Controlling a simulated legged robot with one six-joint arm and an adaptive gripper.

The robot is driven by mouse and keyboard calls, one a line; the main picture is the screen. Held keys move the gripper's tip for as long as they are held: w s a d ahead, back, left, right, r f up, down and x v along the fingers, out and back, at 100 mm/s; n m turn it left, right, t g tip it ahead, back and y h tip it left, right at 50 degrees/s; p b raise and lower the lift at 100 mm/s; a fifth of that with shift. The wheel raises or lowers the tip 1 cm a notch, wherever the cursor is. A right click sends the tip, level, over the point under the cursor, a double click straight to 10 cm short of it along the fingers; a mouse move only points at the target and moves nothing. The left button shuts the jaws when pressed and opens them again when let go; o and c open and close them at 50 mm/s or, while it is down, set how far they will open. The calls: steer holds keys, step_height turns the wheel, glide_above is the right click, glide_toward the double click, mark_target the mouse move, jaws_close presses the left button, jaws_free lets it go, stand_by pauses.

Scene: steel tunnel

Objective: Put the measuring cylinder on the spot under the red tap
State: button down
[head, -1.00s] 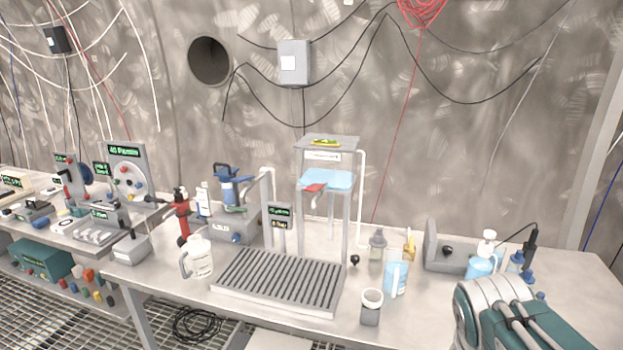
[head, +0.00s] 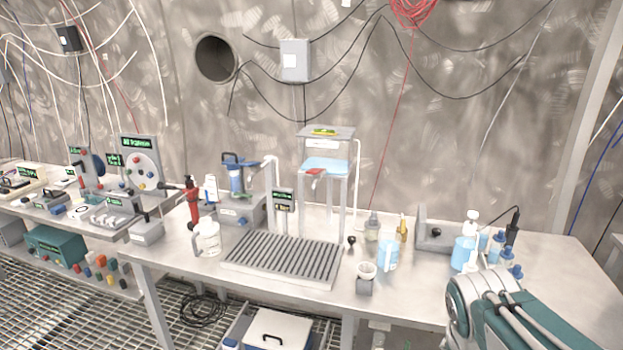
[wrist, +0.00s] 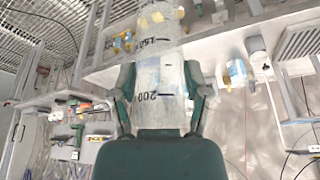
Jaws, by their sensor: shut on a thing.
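The clear measuring cylinder (wrist: 160,55), with dark graduation marks, is held between the fingers of my gripper (wrist: 160,78) in the wrist view. The fingers are shut on its sides, and its upper end in the picture runs out of frame. In the head view the red tap (head: 316,171) sits at the front of a light-blue tank on a grey frame. A ribbed drain tray (head: 283,260) lies on the bench below and in front of the tap. I cannot make out a separate marked spot there. The gripper and cylinder are out of the head view.
A grey cup (head: 366,278) and a light-blue jug (head: 388,252) stand right of the tray. A white jug (head: 207,238) stands at its left. A pump bottle (head: 464,252) and small blue-capped bottles stand farther right. The front right of the bench (head: 420,300) is clear.

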steer(key=w+a+f+n+y, duration=0.1)
steer(key=w+a+f+n, duration=0.3)
steer(key=w+f, duration=0.6)
steer(key=w+a+f+n+t+y, duration=0.1)
steer(key=w+a+f+n, duration=0.3)
steer(key=w+f, duration=0.5)
step_height(320, 180, down, 7)
steer(key=shift+w+f+y, duration=0.1)
steer(key=shift+w+y, duration=0.3)
steer(key=shift+w, duration=0.1)
